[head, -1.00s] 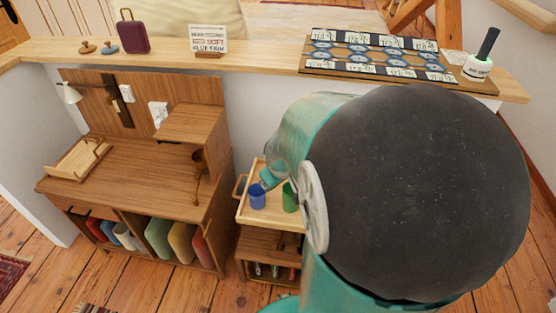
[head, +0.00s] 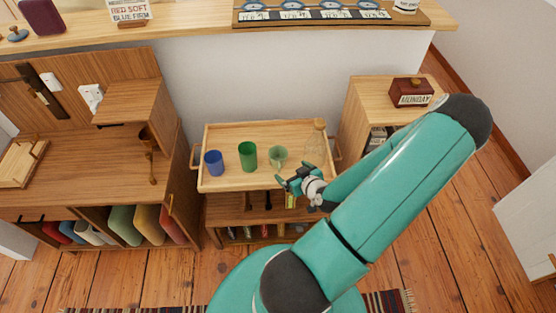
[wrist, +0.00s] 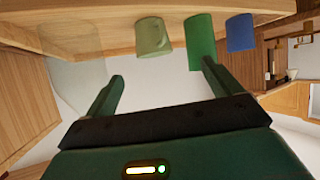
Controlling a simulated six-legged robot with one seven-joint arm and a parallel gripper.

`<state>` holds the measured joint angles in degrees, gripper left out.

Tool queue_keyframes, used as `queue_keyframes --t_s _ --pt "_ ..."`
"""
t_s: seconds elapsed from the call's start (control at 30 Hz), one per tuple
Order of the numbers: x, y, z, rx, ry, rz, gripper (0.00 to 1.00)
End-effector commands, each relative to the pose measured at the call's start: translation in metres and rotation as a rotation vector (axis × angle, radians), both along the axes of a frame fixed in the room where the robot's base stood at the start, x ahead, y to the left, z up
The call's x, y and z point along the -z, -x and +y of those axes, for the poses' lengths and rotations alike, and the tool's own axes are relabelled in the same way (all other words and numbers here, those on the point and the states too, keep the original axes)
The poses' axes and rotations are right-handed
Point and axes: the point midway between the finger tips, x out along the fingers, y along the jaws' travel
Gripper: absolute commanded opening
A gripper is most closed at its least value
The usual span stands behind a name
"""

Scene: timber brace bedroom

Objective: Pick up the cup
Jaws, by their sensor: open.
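A pale green cup (head: 278,156) with a handle stands upright on the light wooden top of a small trolley (head: 225,183). To its left stand a taller green tumbler (head: 248,156) and a blue cup (head: 213,163). My gripper (head: 292,177) is open and empty at the trolley's front edge, just in front of the pale green cup and apart from it. In the wrist view, which looks upside down, the pale green cup (wrist: 152,37) shows beyond the gap between my fingers (wrist: 163,72). The green tumbler (wrist: 201,40) and the blue cup (wrist: 240,32) are to its right.
A clear glass vessel (head: 316,148) seems to stand right of the pale green cup. A wooden desk (head: 75,160) stands left of the trolley, and a cabinet with a red box (head: 411,91) stands to the right. A white wall (head: 260,80) is behind. The floor in front is partly clear.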

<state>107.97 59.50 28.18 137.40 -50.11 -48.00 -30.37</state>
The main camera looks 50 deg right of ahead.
Motion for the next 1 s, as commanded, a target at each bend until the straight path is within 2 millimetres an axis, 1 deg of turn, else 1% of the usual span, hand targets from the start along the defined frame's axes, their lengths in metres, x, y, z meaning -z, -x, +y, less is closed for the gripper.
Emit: queue_keyframes --t_s 0.1,0.2,0.27,0.5,0.6,0.87,1.0 --pt "-0.001 0.005 -0.004 0.050 0.009 -0.073 0.90" --pt "0.000 0.002 -0.007 0.063 0.015 -0.096 0.90" --pt "0.002 -0.005 -0.009 0.062 0.015 -0.099 0.90" --pt "0.020 -0.043 -0.027 0.060 0.014 -0.097 0.90" --pt "0.027 -0.057 -0.034 0.060 0.014 -0.095 0.90" --pt "0.035 -0.073 -0.042 0.061 0.012 -0.095 0.90" --pt "0.044 -0.089 -0.052 0.063 0.012 -0.095 0.90"
